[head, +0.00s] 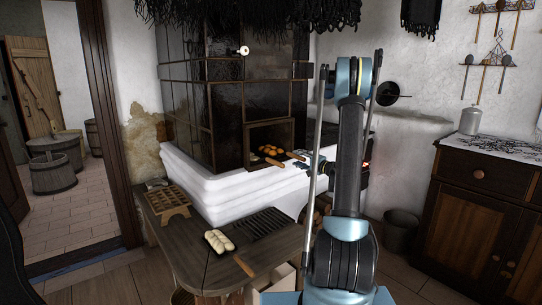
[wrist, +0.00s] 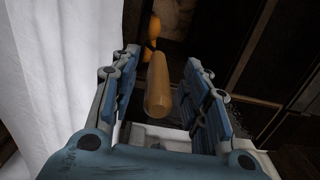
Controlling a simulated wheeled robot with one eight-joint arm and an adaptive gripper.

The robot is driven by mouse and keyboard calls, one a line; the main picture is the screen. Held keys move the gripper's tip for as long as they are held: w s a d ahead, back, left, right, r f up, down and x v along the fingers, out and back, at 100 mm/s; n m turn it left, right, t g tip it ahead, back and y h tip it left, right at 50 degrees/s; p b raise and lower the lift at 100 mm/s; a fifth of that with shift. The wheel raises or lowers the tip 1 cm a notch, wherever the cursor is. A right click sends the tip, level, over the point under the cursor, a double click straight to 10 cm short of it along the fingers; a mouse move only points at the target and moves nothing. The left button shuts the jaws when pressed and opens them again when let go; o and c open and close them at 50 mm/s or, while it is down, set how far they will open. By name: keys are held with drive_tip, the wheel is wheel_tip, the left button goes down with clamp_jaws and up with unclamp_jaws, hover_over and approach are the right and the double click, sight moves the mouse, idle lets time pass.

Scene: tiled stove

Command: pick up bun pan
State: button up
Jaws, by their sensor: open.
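The bun pan sits inside the dark oven opening of the stove, with orange-brown buns (head: 270,149) on it. Two wooden handles stick out of the opening, one on the left (head: 273,162) and one on the right (head: 295,156). My gripper (head: 304,163) is at the right of the opening, by the right handle. In the wrist view, my gripper (wrist: 163,62) is open, with a wooden handle (wrist: 159,85) between its fingers and a gap on both sides. An orange bun (wrist: 154,27) shows beyond it. The pan's body is mostly hidden.
A white ledge (head: 215,201) runs below the stove (head: 190,120). The wooden table (head: 195,262) in front holds a pan of pale dough (head: 219,242), a dark grate (head: 262,223) and a wooden rack (head: 167,204). A cabinet (head: 470,207) stands at the right.

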sight(294, 156)
drive_tip(key=x, duration=0.4)
drive_tip(key=shift+w+f, duration=0.15)
drive_tip(key=shift+w, duration=0.1)
drive_tip(key=shift+c, duration=0.4)
clamp_jaws()
